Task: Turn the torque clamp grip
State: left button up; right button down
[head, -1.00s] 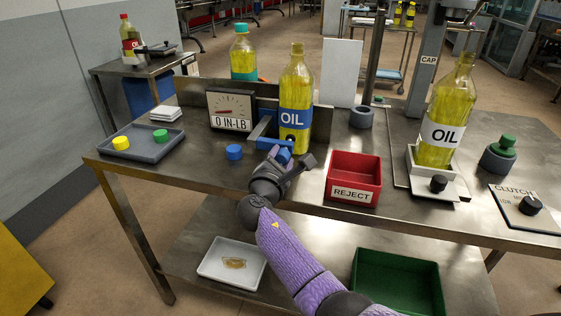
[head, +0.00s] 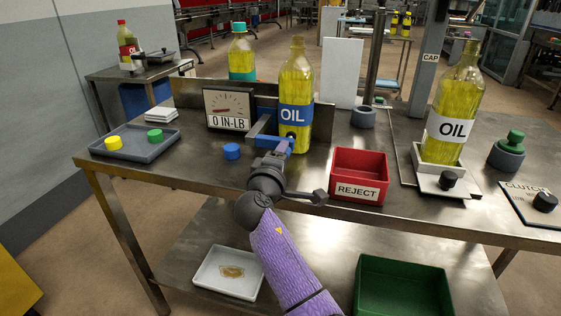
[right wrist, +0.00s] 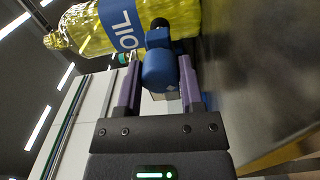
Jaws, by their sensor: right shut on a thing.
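The blue torque clamp grip (head: 277,145) sits at the front of the clamp, at the label height of the blue-labelled oil bottle (head: 296,90). My right gripper (head: 272,156) is shut on this grip. In the right wrist view the blue grip (right wrist: 159,70) lies between the two purple fingers, with its dark pivot end towards the bottle (right wrist: 125,25). The bottle stands upright and uncapped in the clamp. The gauge (head: 229,108) beside it reads 0 IN-LB. My left gripper is not in view.
A red REJECT bin (head: 358,176) stands right of my right wrist. A loose blue cap (head: 231,151) lies left of it. A grey tray (head: 135,150) holds a yellow and a green cap. Another oil bottle (head: 453,100) stands on a white scale-like base at right.

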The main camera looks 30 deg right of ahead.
jog(key=m+b, duration=0.1)
jog(key=m, duration=0.2)
jog(key=f+m+b, duration=0.1)
jog(key=m+b, duration=0.1)
jog(key=m, duration=0.1)
jog(key=m+b, duration=0.2)
jog(key=m, duration=0.1)
jog(key=m+b, duration=0.1)
jog(key=m, duration=0.1)
jog(key=shift+m, duration=0.4)
jog(key=m+b, duration=0.2)
jog(key=m, duration=0.1)
jog(key=shift+w+m, duration=0.1)
jog(key=shift+m, duration=0.2)
jog(key=m+b, duration=0.2)
jog(key=m, duration=0.2)
jog(key=shift+r, duration=0.15)
jog(key=shift+m+b, duration=0.5)
jog(key=shift+m, duration=0.7)
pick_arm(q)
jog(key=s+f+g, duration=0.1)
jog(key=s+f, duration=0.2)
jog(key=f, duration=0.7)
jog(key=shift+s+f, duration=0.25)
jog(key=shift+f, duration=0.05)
pick_arm(e)
jog(key=shift+r+m, duration=0.15)
jog(key=shift+m, duration=0.35)
